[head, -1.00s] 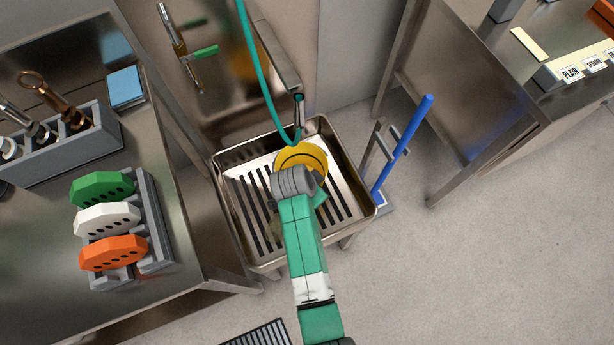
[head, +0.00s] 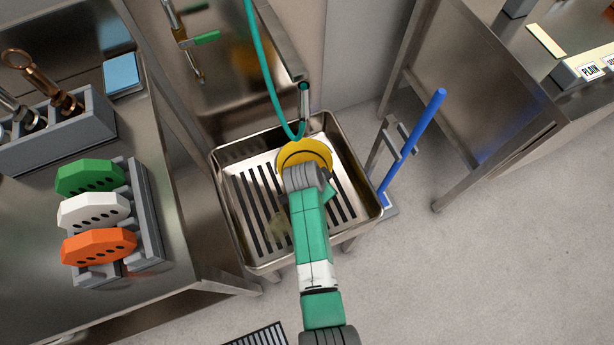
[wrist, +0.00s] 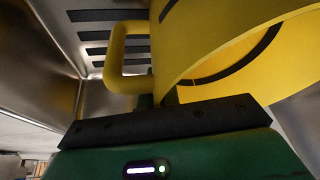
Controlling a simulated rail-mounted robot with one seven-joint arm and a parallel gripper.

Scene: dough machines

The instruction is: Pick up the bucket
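The bucket is yellow (head: 307,152) and is at the sink basin, over its slotted floor, near the back wall. My green arm reaches over the basin, and its grey wrist covers the near part of the bucket. In the wrist view the bucket wall and rim (wrist: 225,45) fill the upper right, with a yellow loop handle (wrist: 113,58) on its left side. My gripper (wrist: 160,105) is right at the bucket, by the handle and rim. Its fingers are mostly hidden, so I cannot tell whether they hold it or whether the bucket rests on the floor.
The metal sink (head: 222,190) has raised walls around the bucket. A teal hose (head: 263,65) hangs just behind it. A blue-handled tool (head: 415,135) stands right of the sink. A counter with coloured scrapers (head: 95,212) is at left; open floor lies at right.

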